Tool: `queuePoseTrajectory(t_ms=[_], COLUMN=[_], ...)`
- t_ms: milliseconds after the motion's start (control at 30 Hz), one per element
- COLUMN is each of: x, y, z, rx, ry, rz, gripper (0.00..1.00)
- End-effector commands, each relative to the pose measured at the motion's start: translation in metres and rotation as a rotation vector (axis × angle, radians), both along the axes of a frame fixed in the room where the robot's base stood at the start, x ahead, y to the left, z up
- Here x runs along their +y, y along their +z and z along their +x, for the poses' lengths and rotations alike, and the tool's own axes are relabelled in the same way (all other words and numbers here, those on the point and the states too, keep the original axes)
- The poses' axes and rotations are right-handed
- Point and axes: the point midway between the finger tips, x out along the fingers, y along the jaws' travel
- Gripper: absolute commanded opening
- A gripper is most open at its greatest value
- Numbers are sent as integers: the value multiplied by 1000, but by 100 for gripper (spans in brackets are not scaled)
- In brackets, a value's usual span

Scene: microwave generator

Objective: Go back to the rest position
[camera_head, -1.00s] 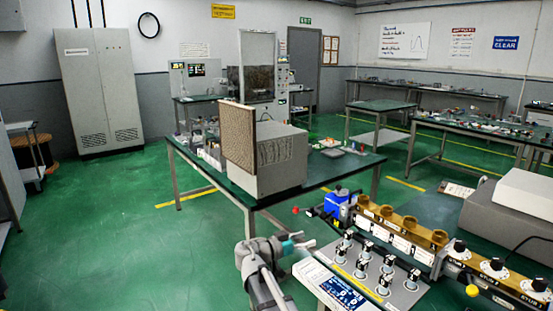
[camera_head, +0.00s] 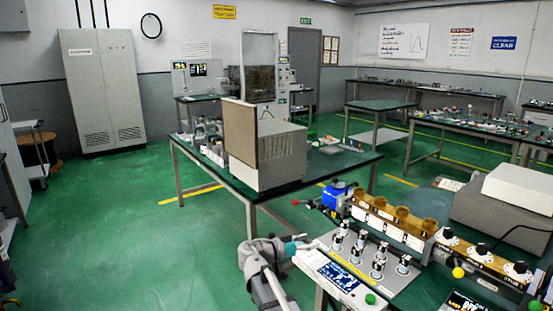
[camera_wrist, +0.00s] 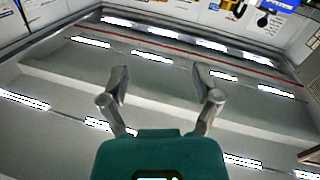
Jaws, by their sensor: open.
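My gripper (camera_head: 306,242) is at the lower middle of the head view, at the end of my grey arm. It is beside the left end of the control panel. In the wrist view my gripper (camera_wrist: 160,82) shows two grey fingers spread apart with nothing between them. Behind the fingers in that view are a pale grey surface, bright light strips and a red line. The rest position itself is not marked in any view.
The control panel (camera_head: 372,268) with several knobs lies right of my gripper. A brass-coloured assembly (camera_head: 392,224) and a blue part (camera_head: 337,195) stand behind it. A table (camera_head: 345,162) carries a grey box (camera_head: 275,160). The green floor (camera_head: 110,235) at left is clear.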

Motion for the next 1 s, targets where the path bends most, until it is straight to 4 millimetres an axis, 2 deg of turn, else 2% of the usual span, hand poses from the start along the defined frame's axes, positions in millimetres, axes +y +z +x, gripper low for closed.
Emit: queuePoseTrajectory(t_ms=[267,567,800,1000], x=[-20,-53,-84,-97], y=[-18,-52,-98,-133], z=[-10,-32,-69,-103], rx=[113,327,619,850], ry=[-21,-37,2,104], rz=[56,175,363,543], gripper=[81,81,81,81])
